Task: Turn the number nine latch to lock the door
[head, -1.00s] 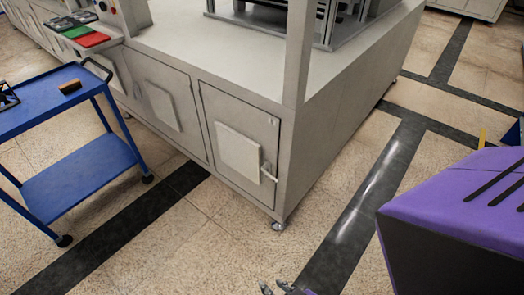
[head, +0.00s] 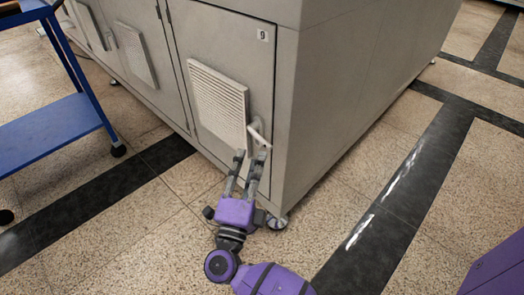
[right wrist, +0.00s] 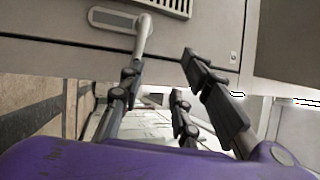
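The door marked 9 (head: 205,45) is a grey cabinet door at the corner, flush in its frame. Its number label (head: 262,33) is at the upper right. The light grey latch (head: 258,136) is at the door's right edge, its handle slanting out and down. In the right wrist view the latch handle (right wrist: 144,38) sticks out from its oval plate. My right gripper (head: 250,160) is open just below the handle. In the right wrist view the fingers (right wrist: 160,68) are spread, and the handle's end is by the left fingertip; I cannot tell if they touch. My left gripper is out of view.
A louvred vent (head: 217,100) sits left of the latch. A blue cart (head: 50,135) stands at the left. A cabinet foot (head: 277,222) is near my gripper. The speckled floor (head: 420,255) at the right is clear.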

